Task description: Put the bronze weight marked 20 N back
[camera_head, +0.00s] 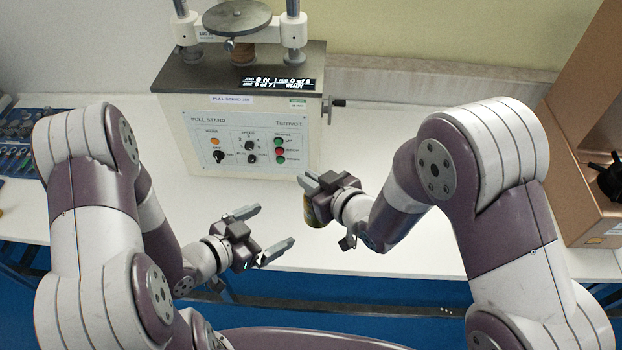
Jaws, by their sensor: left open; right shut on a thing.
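My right gripper (313,184) is shut on a bronze weight (314,212), which shows just below the fingers in front of the pull stand. Most of the weight is hidden by the gripper, and no marking on it can be read. My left gripper (268,230) is open and empty, to the lower left of the weight, near the table's front edge. The pull stand (243,136) stands at the back of the white table, with a round plate (237,18) on top.
A blue tray with small parts (17,130) lies at the far left, partly hidden by my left arm. A copper-coloured machine (590,160) with a black knob stands at the right. A crank (335,104) sticks out from the stand's right side. The white table (375,125) is bare right of the stand.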

